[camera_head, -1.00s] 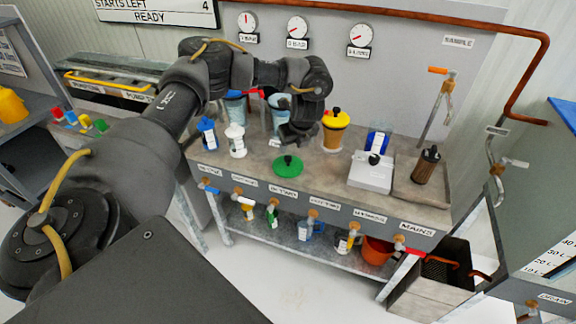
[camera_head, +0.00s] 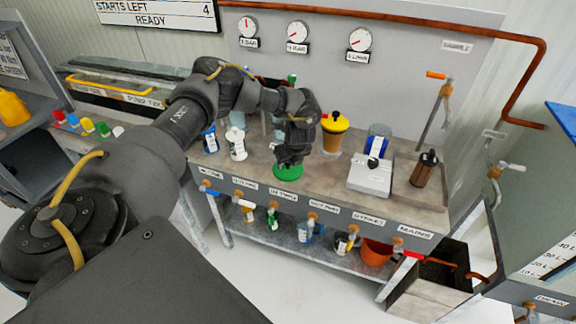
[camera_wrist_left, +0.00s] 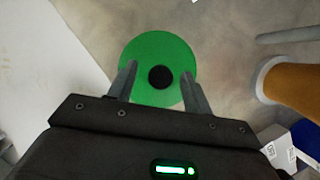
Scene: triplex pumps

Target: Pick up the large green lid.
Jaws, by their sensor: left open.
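The large green lid (camera_head: 288,173) lies flat on the bench top near its front edge. In the left wrist view the lid (camera_wrist_left: 160,52) is a green disc with a dark round knob (camera_wrist_left: 160,77) at its middle. My left gripper (camera_head: 290,160) is just above the lid, pointing down and hiding much of it in the head view. In the left wrist view its two fingers (camera_wrist_left: 158,88) are open and apart, one on each side of the knob, with nothing held. I cannot tell the exact height of the fingertips over the lid. My right gripper is not in view.
A yellow-topped orange container (camera_head: 334,133) stands right of the gripper. White (camera_head: 236,143) and blue (camera_head: 209,139) bottles stand to its left. Further right are a white device (camera_head: 371,172) and a brown bottle (camera_head: 425,168). Taps line the front edge of the bench (camera_head: 330,176).

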